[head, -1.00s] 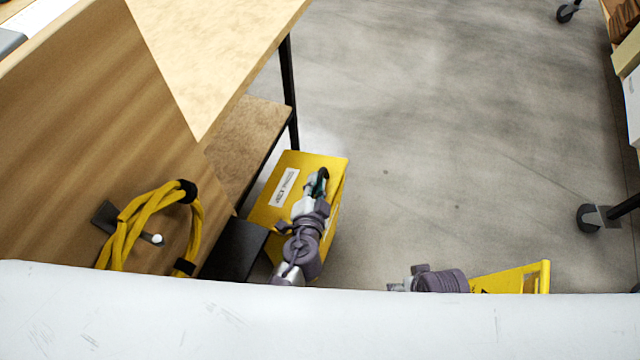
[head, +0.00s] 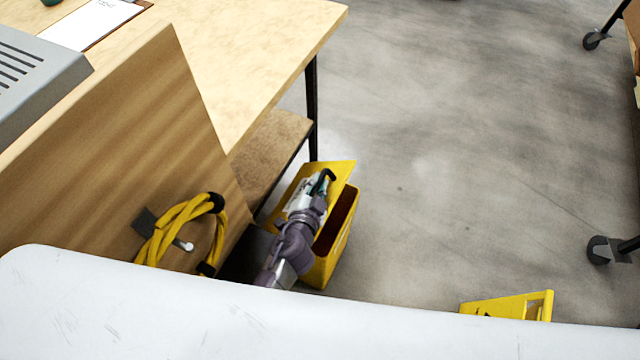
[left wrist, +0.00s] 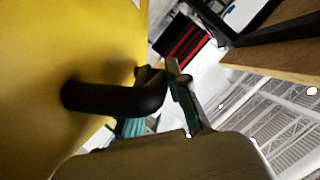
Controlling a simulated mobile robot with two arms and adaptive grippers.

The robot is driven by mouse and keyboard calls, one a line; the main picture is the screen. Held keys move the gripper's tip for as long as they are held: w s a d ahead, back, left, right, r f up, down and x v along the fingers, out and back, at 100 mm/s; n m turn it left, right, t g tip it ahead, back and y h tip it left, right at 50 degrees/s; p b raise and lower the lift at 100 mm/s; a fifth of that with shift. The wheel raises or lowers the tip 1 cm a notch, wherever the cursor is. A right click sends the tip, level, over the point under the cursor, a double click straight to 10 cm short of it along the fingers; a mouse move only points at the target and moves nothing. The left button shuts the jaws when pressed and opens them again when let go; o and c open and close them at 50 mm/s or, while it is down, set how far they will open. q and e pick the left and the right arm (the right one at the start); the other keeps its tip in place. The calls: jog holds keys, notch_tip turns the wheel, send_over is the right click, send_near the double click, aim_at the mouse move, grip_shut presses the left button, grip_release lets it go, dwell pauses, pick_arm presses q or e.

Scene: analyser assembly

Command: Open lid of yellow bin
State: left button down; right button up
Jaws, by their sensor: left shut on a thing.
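The yellow bin (head: 337,245) stands on the floor beside the workbench in the head view. Its yellow lid (head: 342,172) is tilted up on the left, and the dark red inside of the bin shows on the right. My left gripper (head: 324,181) is at the lid's black handle. In the left wrist view the gripper (left wrist: 165,95) is shut on this black handle (left wrist: 110,98), with the yellow lid (left wrist: 60,60) filling the left side. My right gripper is not in view.
A wooden workbench (head: 255,60) with a lower shelf (head: 270,150) stands left of the bin. A coiled yellow cable (head: 180,230) hangs on its side panel. A yellow object (head: 510,305) stands at the bottom right. The floor right of the bin is clear.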

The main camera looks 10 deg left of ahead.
pick_arm(q)
jog(key=shift+a, duration=0.15)
jog(key=c, duration=1.4)
grip_release()
jog(key=v, duration=1.2)
jog(key=shift+w, duration=0.1)
